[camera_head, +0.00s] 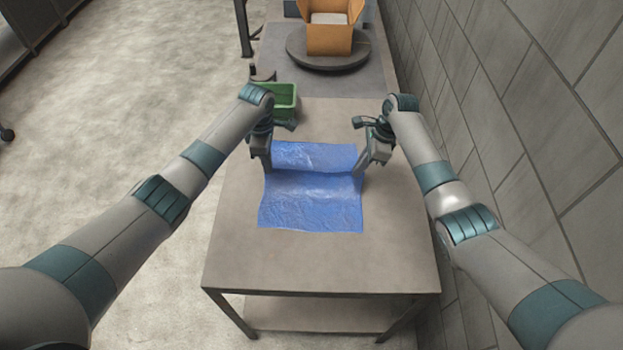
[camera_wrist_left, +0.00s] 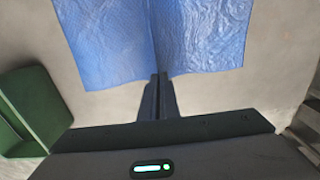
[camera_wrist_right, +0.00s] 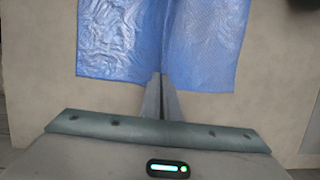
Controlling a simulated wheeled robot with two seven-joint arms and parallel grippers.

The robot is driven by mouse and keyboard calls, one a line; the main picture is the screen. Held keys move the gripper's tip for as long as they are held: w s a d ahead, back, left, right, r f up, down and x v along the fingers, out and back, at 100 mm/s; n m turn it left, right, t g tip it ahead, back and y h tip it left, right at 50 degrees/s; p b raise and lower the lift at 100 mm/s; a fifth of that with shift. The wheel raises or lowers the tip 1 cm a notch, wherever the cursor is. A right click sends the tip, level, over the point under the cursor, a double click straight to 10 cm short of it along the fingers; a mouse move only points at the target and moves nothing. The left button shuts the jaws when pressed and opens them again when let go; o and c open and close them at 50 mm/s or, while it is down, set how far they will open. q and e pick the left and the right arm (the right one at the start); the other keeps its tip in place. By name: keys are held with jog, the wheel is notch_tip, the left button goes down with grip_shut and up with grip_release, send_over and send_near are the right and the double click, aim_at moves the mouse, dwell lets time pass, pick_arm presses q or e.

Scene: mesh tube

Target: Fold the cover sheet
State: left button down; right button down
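The cover sheet (camera_head: 310,203) is a blue, wrinkled sheet on the table, with a raised ridge or crease running across it between my grippers. My left gripper (camera_head: 268,170) is at the sheet's left edge. In the left wrist view its fingers (camera_wrist_left: 159,80) are together on the sheet's edge (camera_wrist_left: 205,40) at the ridge. My right gripper (camera_head: 358,174) is at the right edge. In the right wrist view its fingers (camera_wrist_right: 160,80) are likewise together on the sheet (camera_wrist_right: 205,45) at the ridge. The cloth between the fingertips is hidden.
The table (camera_head: 320,262) is clear in front of the sheet. A green bin (camera_head: 284,98) stands behind my left gripper and shows in the left wrist view (camera_wrist_left: 35,105). An open cardboard box (camera_head: 330,35) sits on a round dark turntable (camera_head: 330,60) at the back. A tiled wall (camera_head: 540,110) runs along the right.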

pick_arm(q)
jog(key=shift+r, duration=0.15)
pick_arm(e)
jog(key=shift+r, duration=0.15)
